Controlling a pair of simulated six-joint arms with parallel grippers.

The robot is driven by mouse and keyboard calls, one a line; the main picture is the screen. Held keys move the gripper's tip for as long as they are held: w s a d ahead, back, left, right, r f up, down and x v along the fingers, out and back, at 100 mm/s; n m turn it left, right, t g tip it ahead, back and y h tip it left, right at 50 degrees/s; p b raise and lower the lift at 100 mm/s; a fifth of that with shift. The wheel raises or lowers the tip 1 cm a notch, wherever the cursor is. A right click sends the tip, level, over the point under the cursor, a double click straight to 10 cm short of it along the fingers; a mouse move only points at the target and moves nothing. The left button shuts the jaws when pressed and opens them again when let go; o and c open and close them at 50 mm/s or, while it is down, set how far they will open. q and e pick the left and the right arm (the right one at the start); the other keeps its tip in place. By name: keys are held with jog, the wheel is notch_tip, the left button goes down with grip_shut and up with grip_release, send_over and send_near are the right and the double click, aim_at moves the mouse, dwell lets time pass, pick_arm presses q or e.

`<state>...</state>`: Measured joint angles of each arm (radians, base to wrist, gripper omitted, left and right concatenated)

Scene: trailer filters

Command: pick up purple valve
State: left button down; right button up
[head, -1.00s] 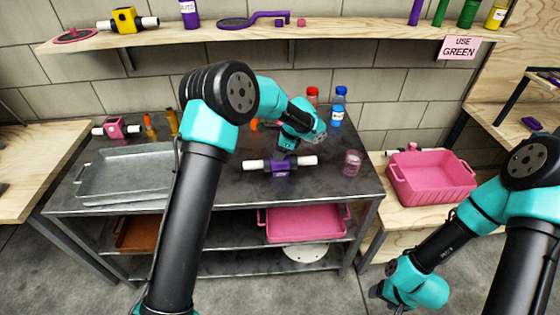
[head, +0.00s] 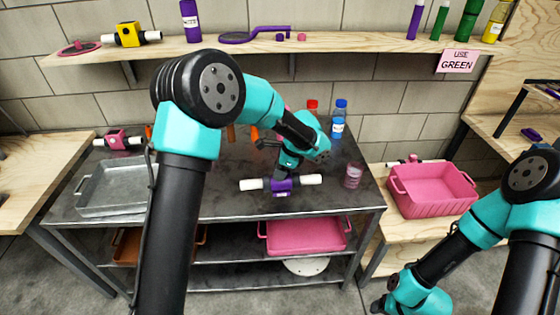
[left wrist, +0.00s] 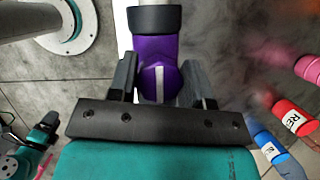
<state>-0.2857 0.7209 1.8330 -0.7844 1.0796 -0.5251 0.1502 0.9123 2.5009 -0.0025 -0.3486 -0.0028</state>
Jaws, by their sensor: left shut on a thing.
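The purple valve (head: 282,188) has white pipe ends on both sides and is near the front of the dark metal table in the head view. My left gripper (head: 284,174) comes down on its middle. In the left wrist view the purple valve (left wrist: 158,55) sits between the two fingers of my left gripper (left wrist: 160,82), which is shut on it. Whether the valve touches the table or hangs just above it, I cannot tell. My right gripper (head: 379,304) is low at the bottom right, away from the valve; its fingers are too unclear to read.
A grey metal tray (head: 84,204) is on the table's left. A glass jar (head: 353,175) and red (head: 312,108) and blue-capped (head: 338,120) bottles stand right of and behind the valve. A pink bin (head: 432,205) is on the right bench; another pink bin (head: 305,249) is below.

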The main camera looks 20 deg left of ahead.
pick_arm(q)
jog(key=s+d, duration=0.2)
jog(key=s, duration=0.6)
jog(key=shift+d+r, duration=0.2)
jog(key=shift+r, duration=0.2)
